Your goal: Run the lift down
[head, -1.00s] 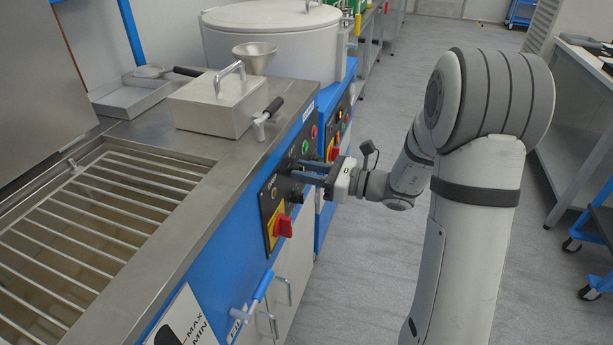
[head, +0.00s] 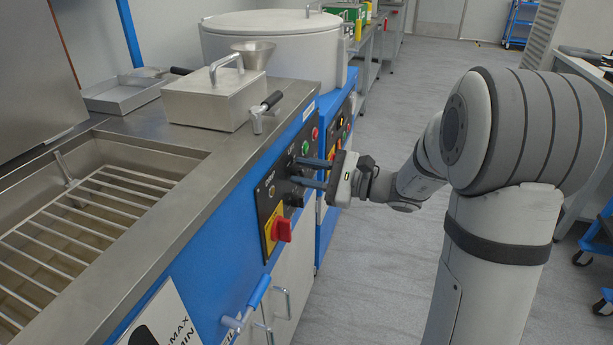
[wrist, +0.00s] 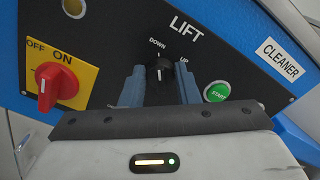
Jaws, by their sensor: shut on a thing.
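The lift knob (wrist: 160,72) is a black rotary switch under the word LIFT, between the DOWN and UP labels. Its mark seems to point roughly toward DOWN. My gripper (wrist: 160,90) has one finger on each side of it and is shut on it. In the head view my gripper (head: 300,172) reaches the black control panel (head: 268,208) from the right, and its fingers hide the knob. The lift's wire rack (head: 85,232) sits inside the steel tank, below the rim, with the tank's back wall showing above it.
A red on/off switch (wrist: 47,88) on a yellow plate is left of my fingers; a green START button (wrist: 217,92) is close on the right. A lidded steel box (head: 215,105) stands on the counter. Grey floor (head: 370,270) lies open below my arm.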

